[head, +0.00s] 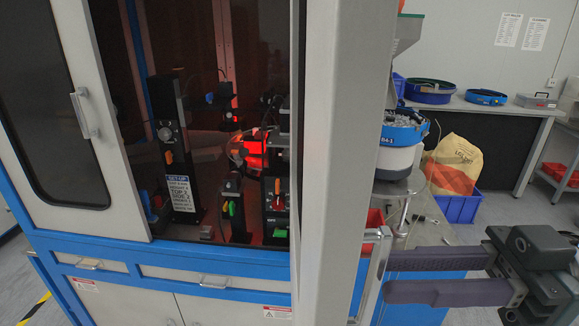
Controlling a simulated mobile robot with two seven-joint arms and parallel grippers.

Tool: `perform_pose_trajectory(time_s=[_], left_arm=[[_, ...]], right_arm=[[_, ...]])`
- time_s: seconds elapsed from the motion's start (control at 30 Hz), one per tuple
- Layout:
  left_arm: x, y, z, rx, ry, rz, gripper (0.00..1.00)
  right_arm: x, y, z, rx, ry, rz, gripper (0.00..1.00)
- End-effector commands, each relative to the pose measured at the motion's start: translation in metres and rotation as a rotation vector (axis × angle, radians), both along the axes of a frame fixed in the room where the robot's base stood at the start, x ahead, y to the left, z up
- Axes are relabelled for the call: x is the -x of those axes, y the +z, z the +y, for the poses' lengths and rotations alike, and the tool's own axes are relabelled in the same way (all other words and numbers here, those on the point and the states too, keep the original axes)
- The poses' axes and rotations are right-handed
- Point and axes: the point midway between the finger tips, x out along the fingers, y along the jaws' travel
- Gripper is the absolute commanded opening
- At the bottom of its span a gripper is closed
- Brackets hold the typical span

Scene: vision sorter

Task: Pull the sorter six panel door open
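The sorter's grey door panel (340,150) stands swung out from the cabinet, seen nearly edge-on in the head view. A metal handle (376,236) sits on its right side, low down. My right gripper (387,277) comes in from the right with its two dark fingers one above the other. A gap shows between them, and their tips are at the handle bar. Whether the bar lies between the tips or they touch it I cannot tell. My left gripper is not in view.
Another grey door (125,190) with a handle (84,113) and dark window is at the left. Inside the cabinet stand black posts and a red-lit device (252,152). A feeder bowl (398,150), blue bin (460,207) with a sack (452,165), and a table (535,110) are at the right.

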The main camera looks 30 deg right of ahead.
Motion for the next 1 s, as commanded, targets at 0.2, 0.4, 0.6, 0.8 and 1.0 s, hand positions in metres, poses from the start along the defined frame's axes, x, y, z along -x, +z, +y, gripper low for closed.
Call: perform_pose_trajectory(time_s=[0.2, 0.4, 0.6, 0.8, 1.0], left_arm=[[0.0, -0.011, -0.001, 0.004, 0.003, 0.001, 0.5], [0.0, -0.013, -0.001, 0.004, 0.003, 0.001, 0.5], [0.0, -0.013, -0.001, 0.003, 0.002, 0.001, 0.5], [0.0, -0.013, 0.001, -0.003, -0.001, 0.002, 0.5], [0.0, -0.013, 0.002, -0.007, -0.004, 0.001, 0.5]], right_arm=[[0.024, -0.003, -0.032, 0.004, 0.002, 0.004, 0.26], [0.036, -0.001, -0.05, 0.002, 0.001, 0.002, 0.26], [0.037, 0.0, -0.052, 0.0, 0.0, -0.001, 0.26], [0.037, 0.0, -0.052, 0.0, 0.0, -0.001, 0.26], [0.037, 0.0, -0.052, 0.0, 0.0, -0.001, 0.26]])
